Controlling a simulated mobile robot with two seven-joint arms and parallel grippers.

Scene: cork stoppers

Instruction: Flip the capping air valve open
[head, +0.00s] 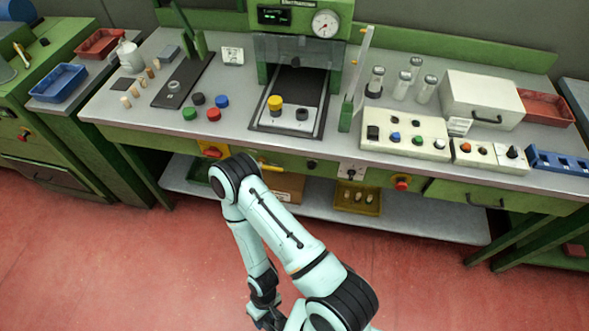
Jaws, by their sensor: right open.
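A small yellow lever (272,167) sits on the green front rail of the bench, below the capping press; it looks like the air valve's handle. It lies roughly level, pointing right, and its left end is close behind my arm's elbow in the picture. The valve body is too small to make out. My right gripper (267,319) hangs low at the bottom edge, over the red floor, well below and apart from the lever. It is open and empty, and partly cut off by the frame. My left gripper is not in view.
The green press (298,45) with its gauge stands on the bench (240,142). A red knob on a yellow plate (213,151) and a red button (402,183) are on the front rail. A lower shelf (420,222) holds a yellow bin (357,200). The floor in front is clear.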

